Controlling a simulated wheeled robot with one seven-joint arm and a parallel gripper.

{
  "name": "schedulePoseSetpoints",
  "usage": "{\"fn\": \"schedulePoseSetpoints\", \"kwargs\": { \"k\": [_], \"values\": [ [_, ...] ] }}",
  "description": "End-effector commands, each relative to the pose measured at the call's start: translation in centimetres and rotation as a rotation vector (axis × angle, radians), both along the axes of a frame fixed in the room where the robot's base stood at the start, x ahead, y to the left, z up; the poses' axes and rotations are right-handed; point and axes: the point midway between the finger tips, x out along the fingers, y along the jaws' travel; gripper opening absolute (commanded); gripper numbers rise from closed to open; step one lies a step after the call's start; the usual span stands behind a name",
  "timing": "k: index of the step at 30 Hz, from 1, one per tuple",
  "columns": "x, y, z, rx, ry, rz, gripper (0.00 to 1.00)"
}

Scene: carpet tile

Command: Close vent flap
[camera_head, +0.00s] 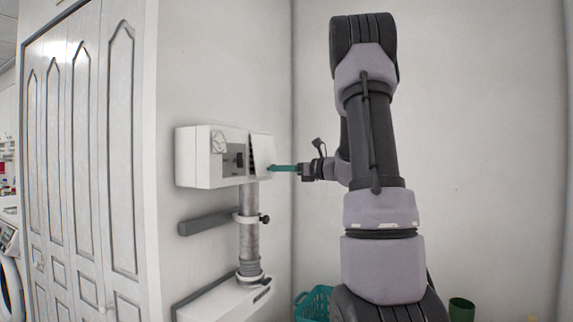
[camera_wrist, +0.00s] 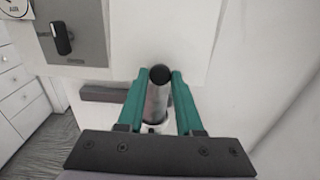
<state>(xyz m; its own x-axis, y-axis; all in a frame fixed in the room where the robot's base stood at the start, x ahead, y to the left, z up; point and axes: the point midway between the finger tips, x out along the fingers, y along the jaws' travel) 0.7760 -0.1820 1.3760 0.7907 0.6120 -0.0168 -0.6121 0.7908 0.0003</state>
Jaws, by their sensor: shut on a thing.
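The vent flap (camera_head: 262,148) is a white panel on the right part of a white wall-mounted box (camera_head: 200,158). It stands tilted out, with a dark wedge-shaped gap along its left side in the head view. In the wrist view the flap (camera_wrist: 185,35) fills the top middle. My gripper (camera_head: 272,168) reaches the flap from the right with its teal fingers. In the wrist view my gripper (camera_wrist: 159,77) has its fingertips on both sides of a round black knob (camera_wrist: 160,74) at the flap's lower edge, shut on it.
A grey metal pipe (camera_head: 249,232) runs down from the box to a lower white unit (camera_head: 222,304). A dark grey bar (camera_head: 205,222) is on the wall left of the pipe. White cabinet doors (camera_head: 88,130) stand at left. A teal basket (camera_head: 314,302) is on the floor.

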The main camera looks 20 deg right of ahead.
Motion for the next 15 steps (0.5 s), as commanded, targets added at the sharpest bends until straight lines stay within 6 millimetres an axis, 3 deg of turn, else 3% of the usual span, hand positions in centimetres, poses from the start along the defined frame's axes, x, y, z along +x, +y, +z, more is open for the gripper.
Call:
{"fn": "schedulePoseSetpoints", "kwargs": {
  "k": [15],
  "values": [
    [1.7, 1.4, -1.6, -0.009, 0.012, 0.005, 0.00]
  ]
}}
